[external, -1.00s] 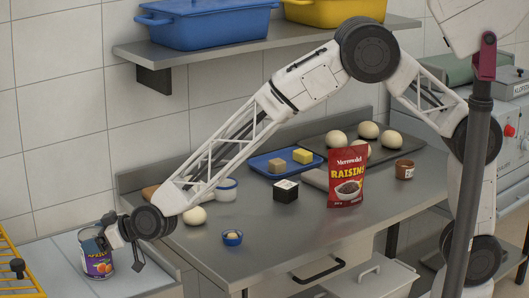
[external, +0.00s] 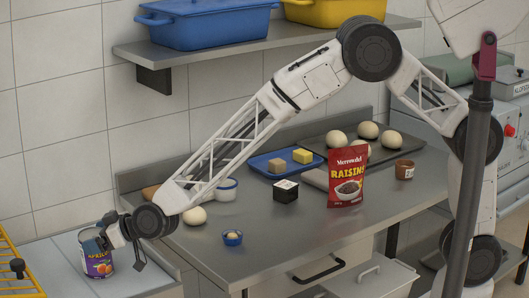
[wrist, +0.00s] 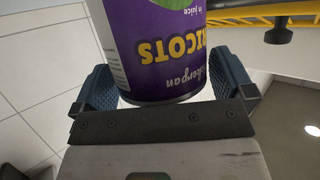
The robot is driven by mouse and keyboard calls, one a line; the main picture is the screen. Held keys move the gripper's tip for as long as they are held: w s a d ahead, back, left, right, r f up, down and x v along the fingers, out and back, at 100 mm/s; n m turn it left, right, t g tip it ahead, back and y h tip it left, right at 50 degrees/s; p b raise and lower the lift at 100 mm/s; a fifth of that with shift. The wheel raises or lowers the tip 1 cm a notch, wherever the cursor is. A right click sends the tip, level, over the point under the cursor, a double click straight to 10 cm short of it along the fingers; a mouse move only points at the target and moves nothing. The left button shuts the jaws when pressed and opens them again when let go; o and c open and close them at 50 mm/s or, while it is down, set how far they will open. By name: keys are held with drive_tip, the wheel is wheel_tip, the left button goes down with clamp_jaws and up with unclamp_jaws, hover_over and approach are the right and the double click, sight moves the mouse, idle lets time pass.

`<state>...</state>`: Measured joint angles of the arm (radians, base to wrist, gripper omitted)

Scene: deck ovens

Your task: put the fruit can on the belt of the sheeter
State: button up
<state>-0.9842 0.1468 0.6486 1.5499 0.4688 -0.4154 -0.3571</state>
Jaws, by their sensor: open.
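The fruit can (external: 96,265) is purple with an apricot label and stands upright at the far left of the external view, on a light flat surface (external: 150,282) beside a yellow guard. This looks like the sheeter's belt. My gripper (external: 119,254) is at the can, its far finger overlapping the can's upper part in the picture. In the wrist view the can (wrist: 160,50) lies between the two blue-grey fingers of my gripper (wrist: 163,82). The fingers are open. I cannot tell whether either one touches the can.
The yellow guard (external: 12,262) stands close left of the can. The steel table (external: 270,235) to the right holds a raisin pouch (external: 346,177), a small blue bowl (external: 232,238), a black box (external: 286,191), a blue tray (external: 262,167) and dough balls. A shelf (external: 300,43) hangs above.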

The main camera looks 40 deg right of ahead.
drive_tip(key=v, duration=1.1)
drive_tip(key=shift+s+d+r, duration=0.15)
idle(0.8)
drive_tip(key=w+d+r+m+g+h, duration=0.1)
drive_tip(key=w+d+r, duration=0.15)
drive_tip(key=d, duration=0.95)
drive_tip(key=w+d+r+m+g+h, duration=0.15)
drive_tip(key=d+r, duration=0.25)
drive_tip(key=d, duration=0.9)
drive_tip(key=w+d+r+m+h, duration=0.15)
drive_tip(key=d+r, duration=0.25)
drive_tip(key=d, duration=0.8)
drive_tip(key=s+d+m+g+h, duration=0.2)
drive_tip(key=s+d+h, duration=0.1)
drive_tip(key=s+d, duration=0.9)
drive_tip(key=s+d+m+g+h, duration=0.2)
drive_tip(key=s+d, duration=1)
drive_tip(key=d, duration=1)
drive_tip(key=shift+s+d+m+h, duration=0.3)
drive_tip(key=shift+m+h, duration=0.1)
drive_tip(key=shift+m, duration=0.2)
